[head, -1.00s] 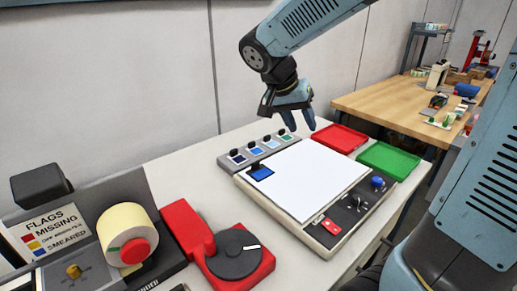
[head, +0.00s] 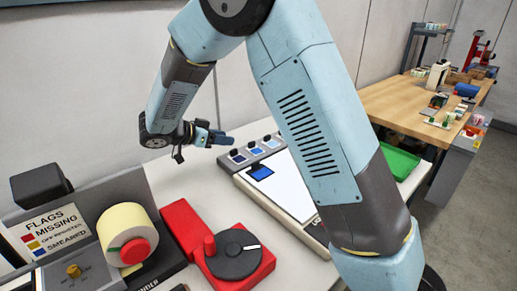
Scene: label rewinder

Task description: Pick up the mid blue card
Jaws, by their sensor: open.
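A row of colour cards stands in a grey holder (head: 229,164) along the back edge of a white-topped panel. From left to right they show as a dark navy card (head: 238,158), a mid blue card (head: 256,151) and a light blue card (head: 271,144). My arm hides the right end of the row. Another blue patch (head: 261,173) lies at the panel's back left corner under a black piece. My gripper (head: 229,139) is open and appears empty, pointing right, left of and above the card row, apart from it.
The white panel (head: 283,185) is partly behind my arm. A green tray (head: 401,164) lies to its right. A red device with a dark dial (head: 235,254) and a label rewinder with a cream roll (head: 116,226) stand at front left.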

